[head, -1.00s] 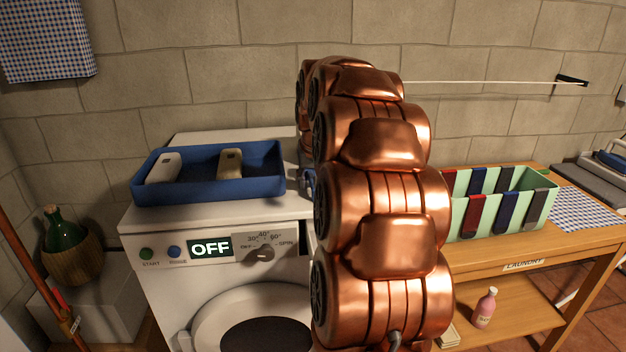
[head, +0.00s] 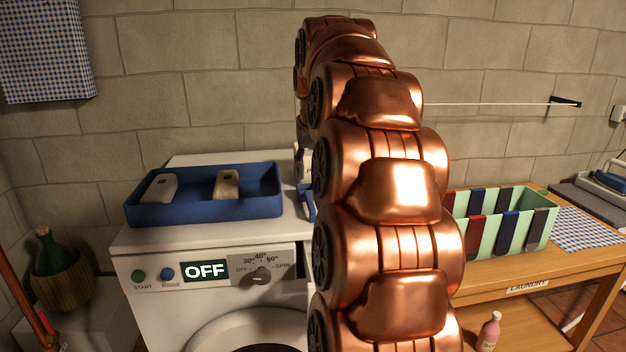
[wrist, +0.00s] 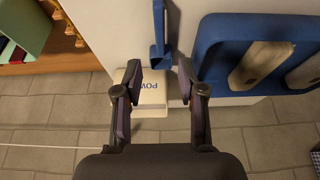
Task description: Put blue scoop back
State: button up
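The blue scoop (wrist: 158,28) lies or stands by the white powder box (wrist: 152,92) on the washing machine's top; its lower end shows between and just beyond my fingertips. In the head view only a blue sliver of the scoop (head: 308,205) shows beside my copper arm. My gripper (wrist: 158,72) points down over the powder box with its two fingers spread, and I see no contact with the scoop. The box's lettering is partly readable. In the head view my arm hides the gripper.
A blue tray (head: 205,208) with two pale bars stands on the washing machine (head: 215,240), left of my arm. A green striped bin (head: 487,243) stands on the wooden laundry table (head: 575,258) at right. The stone wall is close behind.

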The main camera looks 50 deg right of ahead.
jog(key=shift+s+a+r, duration=0.1)
jog(key=shift+r, duration=0.25)
jog(key=s+a+f+n+g+y, duration=0.15)
jog(key=a+f, duration=0.25)
jog(key=a, duration=0.4)
jog(key=s+a+f+n, duration=0.1)
jog(key=s+a+f, duration=0.25)
jog(key=a, duration=0.35)
jog(key=s+a+f+n+g+y, duration=0.1)
jog(key=s+a+f+n, duration=0.1)
jog(key=a+f, duration=0.45)
jog(key=s+a+f+n+g, duration=0.1)
jog(key=s+a+f, duration=0.4)
jog(key=s, duration=0.4)
jog(key=s+a+f+n+g, duration=0.2)
jog(key=s+a+f, duration=0.3)
jog(key=s, duration=0.4)
jog(key=shift+a+f, duration=0.3)
jog(key=shift+a, duration=0.55)
